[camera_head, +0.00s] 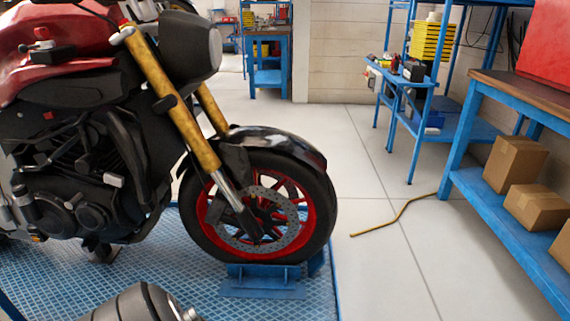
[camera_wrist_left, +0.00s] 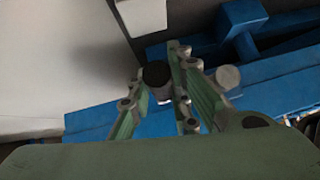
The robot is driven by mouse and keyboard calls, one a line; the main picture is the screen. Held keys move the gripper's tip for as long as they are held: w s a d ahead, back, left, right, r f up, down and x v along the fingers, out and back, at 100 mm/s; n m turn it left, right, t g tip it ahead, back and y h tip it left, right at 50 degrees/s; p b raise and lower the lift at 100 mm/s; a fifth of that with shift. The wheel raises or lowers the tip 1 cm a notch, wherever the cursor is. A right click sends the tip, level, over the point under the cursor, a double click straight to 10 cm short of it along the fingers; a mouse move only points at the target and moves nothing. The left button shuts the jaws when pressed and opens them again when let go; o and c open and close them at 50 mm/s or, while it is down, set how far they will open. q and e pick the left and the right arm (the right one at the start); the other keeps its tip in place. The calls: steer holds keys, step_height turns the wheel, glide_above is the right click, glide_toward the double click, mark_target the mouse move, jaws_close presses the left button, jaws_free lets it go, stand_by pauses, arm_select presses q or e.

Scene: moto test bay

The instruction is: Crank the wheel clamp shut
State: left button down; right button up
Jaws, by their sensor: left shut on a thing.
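The wheel clamp (camera_head: 262,286) is a low blue metal fixture at the bottom of the motorcycle's front wheel (camera_head: 325,205), which stands upright at it. In the left wrist view, my left gripper (camera_wrist_left: 166,78) is shut on a dark round knob (camera_wrist_left: 156,72), which looks like the crank's handle. Blue metal parts (camera_wrist_left: 240,20) lie behind the fingers. How the knob joins the clamp is hidden. In the head view, the gripper's fingers do not show. My right gripper is in neither view.
The motorcycle (camera_head: 85,150) stands on a blue lift platform (camera_head: 185,270). A blue workbench (camera_head: 480,95) with cardboard boxes (camera_head: 515,165) on its lower shelf stands at right. A yellow-brown cable or rod (camera_head: 393,218) lies on the otherwise clear floor (camera_head: 385,270) between them.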

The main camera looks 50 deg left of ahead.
arm_select(q)
steer(key=shift+w+d, duration=0.25)
steer(key=c, duration=1.6)
jaws_free()
steer(key=shift+c, duration=0.2)
steer(key=shift+s+a, duration=0.1)
steer(key=shift+s, duration=0.1)
steer(key=shift+s, duration=0.1)
